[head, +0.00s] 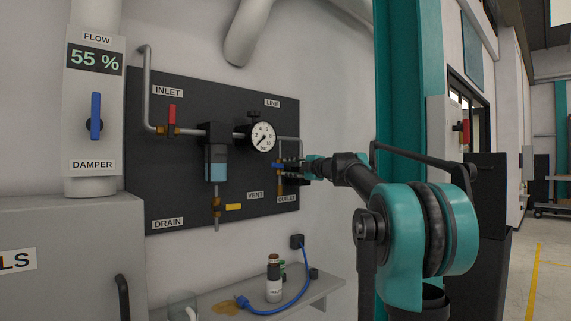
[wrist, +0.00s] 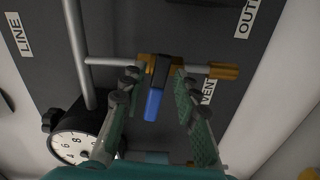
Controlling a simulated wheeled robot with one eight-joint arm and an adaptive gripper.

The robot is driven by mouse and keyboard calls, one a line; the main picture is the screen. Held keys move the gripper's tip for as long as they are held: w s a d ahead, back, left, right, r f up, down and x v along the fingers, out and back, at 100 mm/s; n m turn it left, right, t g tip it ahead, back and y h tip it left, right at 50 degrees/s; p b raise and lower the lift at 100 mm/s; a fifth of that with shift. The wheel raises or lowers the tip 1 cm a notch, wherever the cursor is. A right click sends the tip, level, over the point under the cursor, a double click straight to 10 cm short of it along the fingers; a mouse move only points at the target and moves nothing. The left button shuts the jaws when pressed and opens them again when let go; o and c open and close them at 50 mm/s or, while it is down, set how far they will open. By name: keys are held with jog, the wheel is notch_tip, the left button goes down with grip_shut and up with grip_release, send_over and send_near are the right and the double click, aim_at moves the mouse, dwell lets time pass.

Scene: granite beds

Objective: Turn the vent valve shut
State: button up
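The blue-handled valve beside the VENT label shows in the wrist view as a blue lever (wrist: 153,104) with a black hub. It is mounted on a brass body with a pipe on the left and a brass end (wrist: 223,72) on the right. The lever lies roughly across the pipe. In the head view a small part of the blue lever (head: 277,166) shows at the panel's right side. My gripper (wrist: 157,78) is open, one finger on each side of the lever, with visible gaps. In the head view my gripper (head: 294,167) partly covers the valve.
A pressure gauge (head: 263,136) sits close left of my gripper. A red inlet lever (head: 172,114), a yellow lever (head: 233,207) and a filter bowl (head: 217,165) are on the same dark panel. Below, a shelf (head: 318,289) holds a bottle (head: 273,280) and blue cable (head: 298,296).

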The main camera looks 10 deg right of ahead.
jog(key=v, duration=0.6)
dwell(0.5)
jog(key=v, duration=1.2)
jog(key=s+a+f+m+g+h, duration=0.1)
jog(key=s+a+f+m+g, duration=0.2)
jog(key=f, duration=0.9)
jog(key=s+a+f+m+g+h, duration=0.1)
jog(key=s+a+f+m+g, duration=0.2)
jog(key=f, duration=0.9)
jog(key=s+a+f+m+g+h, duration=0.1)
jog(key=s+a+f+m+h, duration=0.3)
jog(key=f, duration=0.8)
jog(key=s+d+f+m+g+h, duration=0.1)
jog(key=s+d+f+m+h, duration=0.1)
jog(key=s+f+m, duration=0.5)
jog(key=s+d+f+m+g+h, duration=0.2)
jog(key=s+d+f+m, duration=0.2)
jog(key=s+f, duration=0.9)
notch_tip(320, 180, down, 5)
jog(key=m, duration=0.2)
jog(key=shift+s+m+h, duration=0.2)
jog(key=shift+m+h, duration=0.1)
jog(key=shift+m, duration=0.1)
